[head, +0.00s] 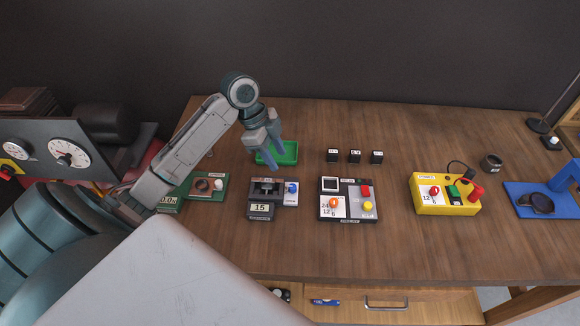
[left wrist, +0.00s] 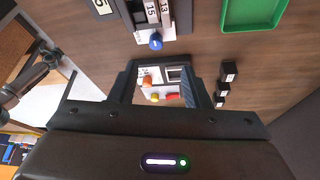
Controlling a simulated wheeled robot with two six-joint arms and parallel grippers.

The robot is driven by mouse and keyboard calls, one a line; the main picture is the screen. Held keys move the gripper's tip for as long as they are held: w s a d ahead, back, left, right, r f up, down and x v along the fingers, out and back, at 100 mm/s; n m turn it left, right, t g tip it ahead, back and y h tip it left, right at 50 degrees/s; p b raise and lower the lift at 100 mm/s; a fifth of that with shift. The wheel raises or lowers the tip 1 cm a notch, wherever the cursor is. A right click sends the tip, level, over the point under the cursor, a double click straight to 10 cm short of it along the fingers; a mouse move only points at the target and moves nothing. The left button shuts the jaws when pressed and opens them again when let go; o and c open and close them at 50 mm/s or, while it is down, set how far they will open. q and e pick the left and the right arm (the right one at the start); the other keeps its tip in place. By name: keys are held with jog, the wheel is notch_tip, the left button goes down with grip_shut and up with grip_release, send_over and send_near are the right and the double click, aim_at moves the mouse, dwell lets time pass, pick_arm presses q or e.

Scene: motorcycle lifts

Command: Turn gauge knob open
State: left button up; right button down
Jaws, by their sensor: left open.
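No label reading "gauge" is legible, so I cannot tell which knob it is. A blue knob (head: 292,188) sits at the right of a grey-and-black unit (head: 265,190) with a display reading 15; the knob also shows in the left wrist view (left wrist: 155,41). A dark panel with round white dials (head: 68,155) stands at far left. My left gripper (head: 270,145) is open and empty, above the table near the green tray (head: 288,152), behind the grey-and-black unit and apart from the blue knob. My right gripper is out of view.
A green unit (head: 188,186) stands left. A black-and-white unit (head: 348,200) with orange, red and yellow controls and a yellow box (head: 428,205) stand right. Several small black blocks (head: 355,156) stand behind. A blue stand (head: 520,205) is at far right. The back right table is mostly clear.

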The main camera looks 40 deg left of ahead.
pick_arm(q)
jog(key=p, duration=0.2)
send_over(292, 186)
jog(key=s+a, duration=0.1)
jog(key=a, duration=0.1)
notch_tip(292, 186, down, 5)
jog(key=shift+d+r, duration=0.1)
jog(key=shift+d, duration=0.05)
jog(key=x, duration=0.1)
jog(key=p+x, duration=0.1)
jog(key=x, duration=0.2)
jog(key=shift+w+f+p, duration=0.25)
jog(key=shift+f+p, duration=0.05)
jog(key=shift+f, duration=0.2)
jog(key=shift+c, duration=0.2)
jog(key=c, duration=0.3)
grip_shut()
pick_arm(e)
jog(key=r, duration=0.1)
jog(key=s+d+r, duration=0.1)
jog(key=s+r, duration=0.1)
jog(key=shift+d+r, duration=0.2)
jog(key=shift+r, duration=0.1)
